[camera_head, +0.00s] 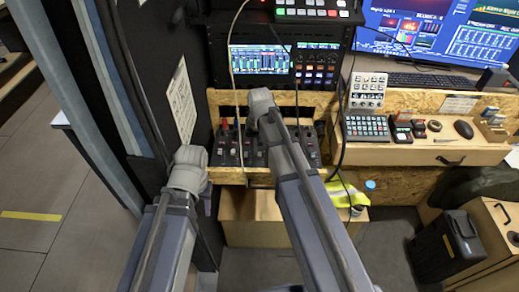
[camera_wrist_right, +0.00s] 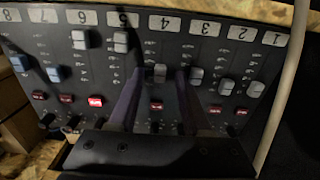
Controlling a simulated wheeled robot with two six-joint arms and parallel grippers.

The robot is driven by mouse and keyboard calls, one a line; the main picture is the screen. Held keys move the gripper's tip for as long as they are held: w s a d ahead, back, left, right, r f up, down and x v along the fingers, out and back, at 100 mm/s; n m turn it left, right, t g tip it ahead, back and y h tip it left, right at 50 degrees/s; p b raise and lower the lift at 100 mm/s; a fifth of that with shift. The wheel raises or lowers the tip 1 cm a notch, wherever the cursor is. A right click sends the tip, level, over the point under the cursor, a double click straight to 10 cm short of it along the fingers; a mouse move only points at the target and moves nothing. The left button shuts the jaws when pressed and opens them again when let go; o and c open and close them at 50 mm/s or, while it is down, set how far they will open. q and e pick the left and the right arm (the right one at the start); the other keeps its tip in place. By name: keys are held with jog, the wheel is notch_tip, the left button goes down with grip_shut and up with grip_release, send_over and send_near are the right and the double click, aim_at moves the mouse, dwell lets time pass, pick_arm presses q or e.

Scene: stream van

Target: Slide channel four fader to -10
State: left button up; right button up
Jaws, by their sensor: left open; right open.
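The channel four fader (camera_wrist_right: 158,73) has a grey cap on the dark mixer (camera_wrist_right: 95,120), in the column below the label 4 (camera_wrist_right: 160,22) in the right wrist view. My right gripper (camera_wrist_right: 160,80) is open, with one finger on each side of this cap. Small gaps seem to show between cap and fingers, but I cannot tell about contact. The scale marks are too small to read. In the head view, the mixer (camera_head: 311,146) is partly hidden by my right arm, which also hides that gripper. My left arm ends left of the mixer; its fingers do not show.
The channel three cap (camera_wrist_right: 196,75) is close beside the right-hand finger, and the channel five cap (camera_wrist_right: 121,42) is left of the other finger. A pale cable (camera_wrist_right: 283,85) crosses the mixer's right end. The wooden desk (camera_head: 430,152) holds a keypad (camera_head: 366,128).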

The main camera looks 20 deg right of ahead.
aim_at(259, 154)
notch_tip(259, 154, up, 7)
jog(key=p, duration=0.7)
jog(key=shift+r, duration=0.2)
pick_arm(q)
notch_tip(259, 154, up, 7)
jog(key=shift+r, duration=0.2)
